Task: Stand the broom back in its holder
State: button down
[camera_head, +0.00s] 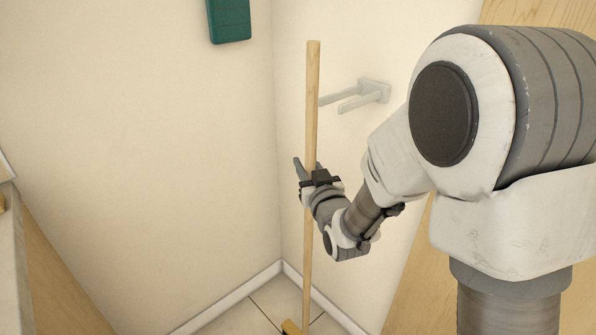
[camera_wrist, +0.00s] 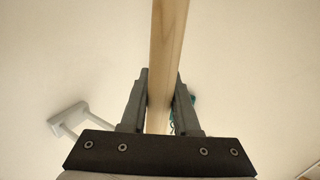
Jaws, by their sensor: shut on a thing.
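The broom (camera_head: 312,110) has a light wooden handle and stands nearly upright near the room corner. Its lower end (camera_head: 291,327) shows only partly at the bottom edge of the head view. My gripper (camera_head: 309,165) is shut on the handle at about mid-height; in the wrist view the handle (camera_wrist: 166,50) runs between both fingers. The holder (camera_head: 362,95) is a pale two-pronged bracket on the right wall. Its prongs point left, toward the handle. In the head view the handle stands just left of the prong tips and appears outside them. The holder also shows in the wrist view (camera_wrist: 68,118).
A green object (camera_head: 229,20) is on the left wall. A counter edge (camera_head: 12,250) is at the far left, and a wooden panel (camera_head: 410,275) is at the right. White skirting (camera_head: 228,300) lines the tiled floor (camera_head: 275,300), part of which is bare in the corner.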

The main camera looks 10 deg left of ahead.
jog(key=w+d+f+b, duration=0.2)
jog(key=w+d+b, duration=0.1)
jog(key=w, duration=0.3)
jog(key=shift+d+b, duration=0.4)
jog(key=shift+d, duration=0.5)
jog(key=shift+w+f, duration=0.1)
jog(key=shift+f, duration=0.05)
dwell(0.5)
jog(key=shift+f, duration=0.25)
jog(key=shift+c, duration=1.3)
grip_release()
jog(key=shift+f, duration=0.1)
